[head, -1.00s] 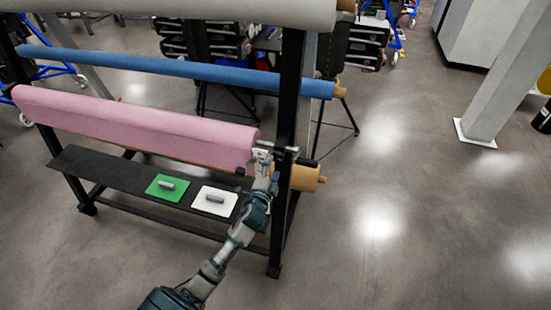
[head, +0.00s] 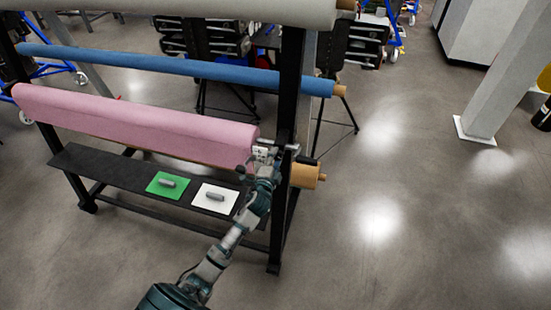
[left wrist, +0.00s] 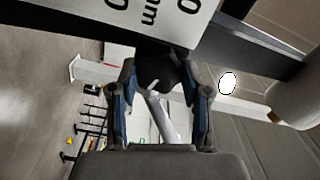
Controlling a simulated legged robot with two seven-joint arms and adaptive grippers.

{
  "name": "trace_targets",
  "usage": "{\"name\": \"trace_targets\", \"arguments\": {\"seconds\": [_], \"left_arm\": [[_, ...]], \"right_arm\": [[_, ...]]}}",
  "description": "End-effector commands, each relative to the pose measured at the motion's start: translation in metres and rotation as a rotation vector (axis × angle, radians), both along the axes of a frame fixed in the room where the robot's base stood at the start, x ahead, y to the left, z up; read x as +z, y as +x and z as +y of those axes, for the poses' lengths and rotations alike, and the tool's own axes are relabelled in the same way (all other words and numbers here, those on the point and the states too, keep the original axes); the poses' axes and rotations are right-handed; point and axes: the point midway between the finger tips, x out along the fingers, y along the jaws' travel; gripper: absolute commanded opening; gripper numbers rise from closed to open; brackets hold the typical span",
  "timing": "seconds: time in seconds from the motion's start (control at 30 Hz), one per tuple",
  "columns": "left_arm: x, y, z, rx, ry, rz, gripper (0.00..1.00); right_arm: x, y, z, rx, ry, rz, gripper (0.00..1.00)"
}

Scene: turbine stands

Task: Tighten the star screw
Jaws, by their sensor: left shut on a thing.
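The black star screw (left wrist: 160,66) shows in the left wrist view between the two fingers, with a metal shaft (left wrist: 162,118) running below it. My left gripper (left wrist: 160,80) is shut on its black head, one finger on each side. In the head view my left gripper (head: 265,158) is at the right end of the pink roll (head: 140,125), against the black upright of the rack (head: 290,95). The screw is too small and covered to make out there. My right gripper is not in view.
A white plate with printed figures (left wrist: 150,18) is close above the gripper in the wrist view. On the rack's lower shelf (head: 95,165) lie a green card (head: 157,188) and a white card (head: 225,205), each with a grey cylinder. Open floor lies right of the rack.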

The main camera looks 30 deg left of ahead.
Motion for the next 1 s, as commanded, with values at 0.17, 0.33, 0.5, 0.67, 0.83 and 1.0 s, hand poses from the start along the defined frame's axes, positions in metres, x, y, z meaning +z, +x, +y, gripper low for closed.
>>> {"name": "trace_targets", "arguments": {"seconds": [0.17,0.33,0.5,0.67,0.83,1.0], "left_arm": [[-0.0030,0.0000,-0.0002,-0.002,0.261,0.068,0.13],[-0.0045,-0.0004,-0.0006,-0.001,0.337,0.089,0.13],[-0.0053,-0.0005,-0.0008,-0.001,0.334,0.091,0.13],[-0.0046,-0.0003,-0.0007,-0.001,0.333,0.088,0.72],[-0.0028,-0.0006,-0.0005,-0.001,0.333,0.085,0.72],[-0.0026,-0.0063,-0.0020,-0.001,0.333,0.084,0.72]], "right_arm": [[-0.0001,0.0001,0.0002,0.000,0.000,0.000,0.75],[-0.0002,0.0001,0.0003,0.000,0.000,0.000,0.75],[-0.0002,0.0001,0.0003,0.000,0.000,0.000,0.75],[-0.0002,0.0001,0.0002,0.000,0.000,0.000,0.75],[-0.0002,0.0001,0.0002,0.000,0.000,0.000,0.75],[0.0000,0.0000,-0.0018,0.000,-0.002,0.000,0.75]]}}
